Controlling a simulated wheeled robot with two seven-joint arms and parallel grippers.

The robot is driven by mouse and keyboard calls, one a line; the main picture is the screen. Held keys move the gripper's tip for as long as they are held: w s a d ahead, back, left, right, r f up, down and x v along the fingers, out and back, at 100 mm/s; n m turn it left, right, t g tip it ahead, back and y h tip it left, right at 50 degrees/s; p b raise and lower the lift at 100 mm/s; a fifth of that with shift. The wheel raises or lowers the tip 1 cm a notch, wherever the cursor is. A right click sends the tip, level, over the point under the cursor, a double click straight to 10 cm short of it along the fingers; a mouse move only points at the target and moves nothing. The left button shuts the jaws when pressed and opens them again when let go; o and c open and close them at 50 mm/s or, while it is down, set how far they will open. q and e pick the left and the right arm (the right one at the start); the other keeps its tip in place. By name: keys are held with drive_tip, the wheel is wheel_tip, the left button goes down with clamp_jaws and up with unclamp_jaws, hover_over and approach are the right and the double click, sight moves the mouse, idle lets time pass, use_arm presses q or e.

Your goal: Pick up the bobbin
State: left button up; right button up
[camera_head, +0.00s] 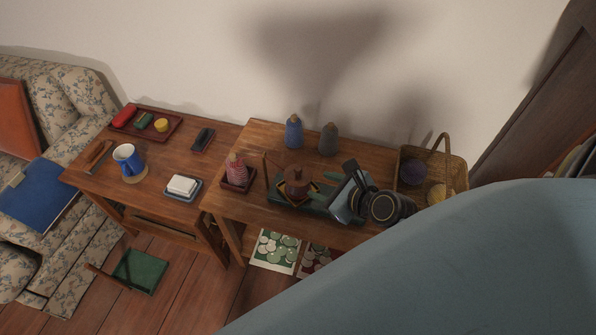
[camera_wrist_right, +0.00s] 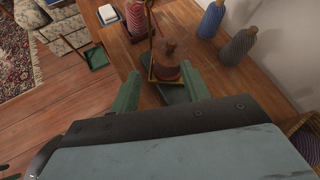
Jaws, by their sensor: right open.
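The bobbin (camera_head: 296,187) looks like a brown wooden spool with a peg on top. It stands upright on a small yellow-edged tray on the right table, and it also shows in the right wrist view (camera_wrist_right: 170,62). My right gripper (camera_head: 313,191) reaches over the table from the right. Its two green fingers are spread apart and empty. In the right wrist view, my gripper (camera_wrist_right: 162,82) has the bobbin ahead, between the lines of its fingers and slightly right of centre. No contact is visible. My left gripper is not in view.
A red cone (camera_head: 236,171) stands in a dark tray left of the bobbin. A blue cone (camera_head: 294,132) and a grey cone (camera_head: 329,139) stand behind. A handled basket (camera_head: 452,166) is at right. The left table holds a blue mug (camera_head: 128,160).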

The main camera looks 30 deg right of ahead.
sight(300, 170)
drive_tip(key=w+f+m, duration=0.1)
drive_tip(key=w, duration=0.1)
drive_tip(key=w+f+m+b, duration=0.1)
drive_tip(key=w, duration=0.1)
drive_tip(key=w+d+f+m+b, duration=0.1)
drive_tip(key=w, duration=0.1)
drive_tip(key=shift+w+f+t+h, duration=0.25)
drive_tip(key=shift+f+t+h, duration=0.05)
drive_tip(key=shift+f+t, duration=0.1)
drive_tip(key=shift+w+a+f, duration=0.1)
drive_tip(key=shift+w+f, duration=0.1)
drive_tip(key=shift+w, duration=0.35)
drive_tip(key=shift+w+f, duration=0.15)
drive_tip(key=shift+w, duration=0.1)
drive_tip(key=b+x, duration=0.2)
drive_tip(key=x, duration=0.1)
drive_tip(key=shift+w+a+f, duration=0.1)
drive_tip(key=shift+w+f, duration=0.15)
drive_tip(key=shift+f, duration=0.1)
drive_tip(key=shift+w+f, duration=0.15)
drive_tip(key=shift+w, duration=0.15)
drive_tip(key=c, duration=0.7)
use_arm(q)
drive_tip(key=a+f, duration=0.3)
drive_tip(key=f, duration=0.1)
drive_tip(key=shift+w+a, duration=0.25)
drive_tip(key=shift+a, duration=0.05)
use_arm(e)
clamp_jaws()
